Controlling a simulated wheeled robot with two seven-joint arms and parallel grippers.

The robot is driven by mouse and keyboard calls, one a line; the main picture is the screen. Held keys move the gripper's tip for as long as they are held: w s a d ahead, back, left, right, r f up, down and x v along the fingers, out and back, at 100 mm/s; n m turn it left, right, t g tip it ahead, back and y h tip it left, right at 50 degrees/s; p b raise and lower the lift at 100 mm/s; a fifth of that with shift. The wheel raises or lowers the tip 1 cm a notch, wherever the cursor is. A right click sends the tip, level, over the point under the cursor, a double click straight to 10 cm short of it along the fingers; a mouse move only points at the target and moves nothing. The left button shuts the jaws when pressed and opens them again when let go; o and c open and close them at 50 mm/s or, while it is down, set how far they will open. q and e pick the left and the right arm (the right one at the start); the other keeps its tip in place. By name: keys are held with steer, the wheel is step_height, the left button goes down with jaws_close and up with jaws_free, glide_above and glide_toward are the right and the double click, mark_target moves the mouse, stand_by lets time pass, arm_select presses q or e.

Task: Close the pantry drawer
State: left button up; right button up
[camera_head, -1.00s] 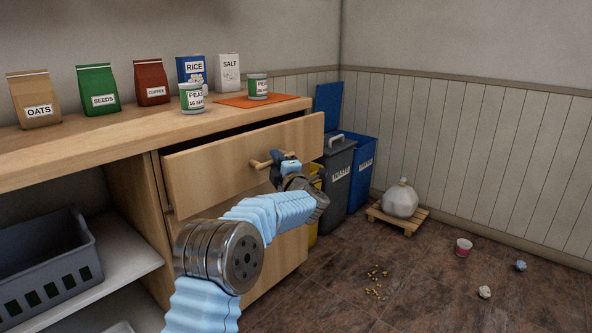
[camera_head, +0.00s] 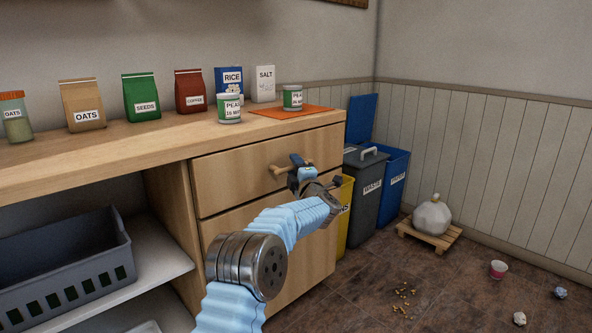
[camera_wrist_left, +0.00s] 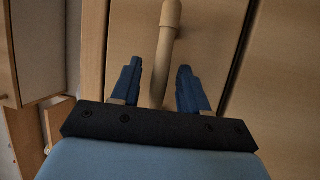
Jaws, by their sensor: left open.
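The pantry drawer (camera_head: 235,180) is the upper wooden front of the cabinet under the counter. In the head view its front looks flush with the cabinet, and no dark gap shows above it. Its wooden bar handle (camera_head: 279,171) sticks out on the front. My left gripper (camera_head: 303,168) is at the handle, fingers apart. In the left wrist view, the handle (camera_wrist_left: 169,45) runs between the two blue fingertips (camera_wrist_left: 158,80), with space visible on both sides. Contact with the handle cannot be told. My right gripper is not in view.
Bags, a jar and pea cans (camera_head: 229,108) stand on the counter (camera_head: 150,138). A grey basket (camera_head: 70,275) sits on the open shelf at left. Bins (camera_head: 368,190) stand right of the cabinet. A small pallet (camera_head: 430,240) and litter lie on the floor, which has free room.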

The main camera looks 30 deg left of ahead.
arm_select(q)
steer(key=b+v, duration=0.1)
steer(key=v, duration=1.2)
steer(key=shift+s+d, duration=0.25)
steer(key=shift+d, duration=0.05)
steer(key=shift+f, duration=0.2)
steer(key=s+d+f+m+g+h+p, duration=0.1)
steer(key=s+d+f+m+h+p, duration=0.25)
steer(key=f, duration=0.55)
steer(key=d+f+m+h, duration=0.3)
steer(key=f+m+h, duration=0.2)
steer(key=f+m, duration=0.3)
steer(key=s+d+f+m+g+h+p, duration=0.15)
steer(key=d+f+m+h, duration=0.25)
steer(key=f, duration=0.7)
steer(key=s+d+f+m+g+h+p, duration=0.1)
steer(key=s+d+f+m+g+h, duration=0.1)
steer(key=s, duration=0.8)
steer(key=s+d+f+m+g+h+p, duration=0.2)
steer(key=s+d+f+m+g, duration=0.2)
steer(key=s, duration=0.7)
steer(key=s+d+f+m+g+h+p, duration=0.1)
steer(key=s+d+f+m+g+h, duration=0.1)
steer(key=s+f, duration=0.4)
steer(key=s+d+m+g, duration=0.1)
steer(key=s+g, duration=0.1)
steer(key=s, duration=0.3)
steer(key=shift+d+p, duration=0.35)
steer(key=shift+s, duration=0.1)
